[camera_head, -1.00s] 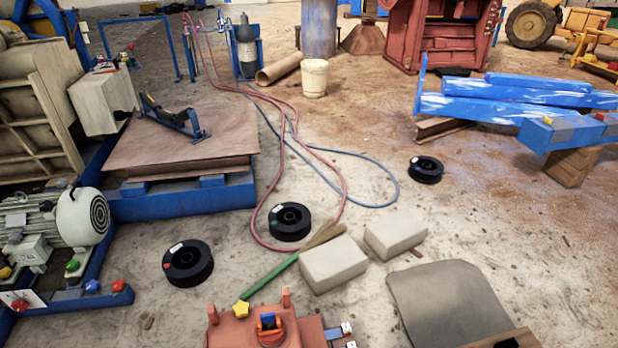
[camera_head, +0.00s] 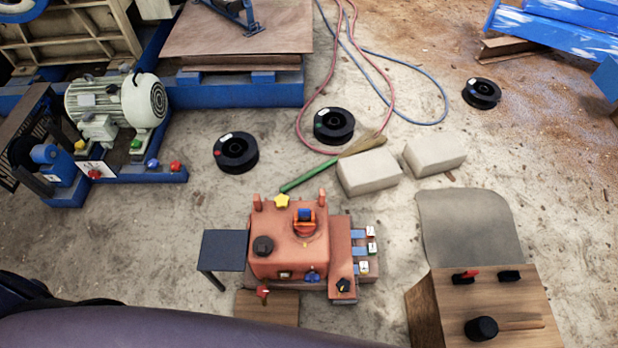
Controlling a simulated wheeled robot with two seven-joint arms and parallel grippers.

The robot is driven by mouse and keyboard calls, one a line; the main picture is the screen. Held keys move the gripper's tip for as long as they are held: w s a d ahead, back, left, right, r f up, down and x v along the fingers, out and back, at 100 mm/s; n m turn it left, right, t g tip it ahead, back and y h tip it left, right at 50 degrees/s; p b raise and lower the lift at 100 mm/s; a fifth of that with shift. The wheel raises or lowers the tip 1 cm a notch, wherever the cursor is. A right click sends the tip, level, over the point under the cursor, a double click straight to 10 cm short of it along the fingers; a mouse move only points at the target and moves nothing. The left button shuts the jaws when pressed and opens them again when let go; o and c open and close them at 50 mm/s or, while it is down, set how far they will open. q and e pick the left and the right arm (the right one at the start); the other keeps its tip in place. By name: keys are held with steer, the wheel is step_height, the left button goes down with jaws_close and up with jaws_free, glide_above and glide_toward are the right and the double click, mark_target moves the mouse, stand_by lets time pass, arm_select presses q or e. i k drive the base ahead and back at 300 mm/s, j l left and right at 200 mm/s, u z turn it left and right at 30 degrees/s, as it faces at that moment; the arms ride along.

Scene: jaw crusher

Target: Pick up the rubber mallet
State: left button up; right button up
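The rubber mallet (camera_head: 483,329) appears to be the item with a round black head and a short wooden handle pointing right. It lies on a wooden-topped stand (camera_head: 450,305) at the lower right of the head view. Neither of my grippers is in view. Only a dark curved shape, likely part of my own body, shows along the bottom left edge.
A red-handled tool (camera_head: 466,276) and a small black item (camera_head: 509,275) share the stand. An orange machine (camera_head: 295,245) stands left of it. A grey mat (camera_head: 468,228), pale blocks (camera_head: 368,172) and a broom (camera_head: 310,174) lie beyond.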

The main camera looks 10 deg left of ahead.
mark_target(482, 327)
steer(key=z, duration=1.95)
